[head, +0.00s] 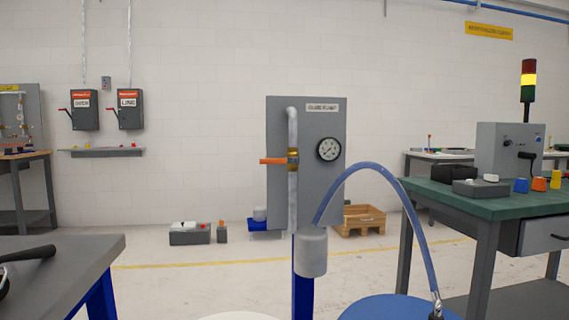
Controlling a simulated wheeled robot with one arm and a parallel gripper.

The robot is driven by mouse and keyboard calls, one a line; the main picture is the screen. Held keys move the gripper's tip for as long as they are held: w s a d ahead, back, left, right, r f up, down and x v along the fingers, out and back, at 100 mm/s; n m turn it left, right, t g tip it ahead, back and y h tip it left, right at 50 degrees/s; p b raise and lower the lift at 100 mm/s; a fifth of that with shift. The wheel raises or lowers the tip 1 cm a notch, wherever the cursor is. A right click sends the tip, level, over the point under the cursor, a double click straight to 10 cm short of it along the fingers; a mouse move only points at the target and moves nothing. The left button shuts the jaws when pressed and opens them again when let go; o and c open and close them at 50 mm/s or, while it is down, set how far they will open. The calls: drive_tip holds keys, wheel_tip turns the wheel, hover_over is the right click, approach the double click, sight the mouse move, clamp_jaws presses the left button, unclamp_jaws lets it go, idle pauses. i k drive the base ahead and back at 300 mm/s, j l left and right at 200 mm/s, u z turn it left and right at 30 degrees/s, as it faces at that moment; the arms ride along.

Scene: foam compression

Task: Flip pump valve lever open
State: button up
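A grey panel (308,200) stands in the middle of the head view, with a vertical grey pipe (292,130) on its left side. A brass valve (293,153) sits on the pipe at mid-height. Its orange lever (272,161) sticks out to the left, about level and across the pipe. A round pressure gauge (328,149) is right of the valve. A small label (322,107) at the panel's top is too small to read surely. My gripper is not in view, and nothing touches the lever.
A grey cylinder (312,255) with a blue hose (385,180) stands before the panel, above a blue drum (385,308). A grey table (60,255) is at left, a green-topped bench (475,200) at right. A wooden pallet crate (360,220) lies behind. Floor between is open.

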sight(272, 161)
drive_tip(key=i+l, duration=0.15)
drive_tip(key=l, duration=0.2)
drive_tip(key=i+l, duration=0.15)
drive_tip(key=l, duration=0.25)
drive_tip(key=i+l, duration=0.15)
drive_tip(key=l, duration=0.2)
drive_tip(key=i+l, duration=0.2)
drive_tip(key=l, duration=0.15)
drive_tip(key=u, duration=2.45)
